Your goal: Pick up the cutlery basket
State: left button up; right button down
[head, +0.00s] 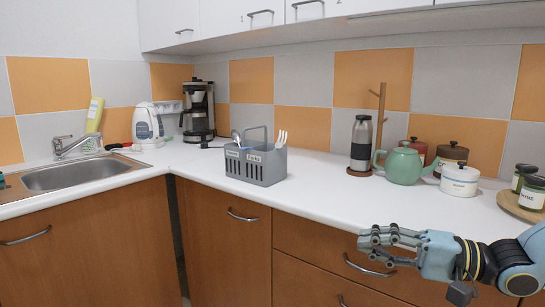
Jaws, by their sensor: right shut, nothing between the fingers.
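The cutlery basket (255,165) is a grey box with a raised handle, standing upright on the white counter (320,180) near its front edge. Some cutlery, including a white fork, sticks up out of it. My right gripper (366,242) comes in from the right, in front of the drawers and below the counter top. It is shut and empty, well apart from the basket, to its lower right. My left gripper is not in view.
A steel flask (361,144), a green teapot (402,166) and a white pot (459,180) stand right of the basket. A coffee maker (197,112), kettle (147,127) and sink (80,174) are to the left. Counter around the basket is clear.

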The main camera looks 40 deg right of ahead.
aim_at(265, 166)
jog(key=i+l, duration=1.3)
jog(key=i, duration=0.2)
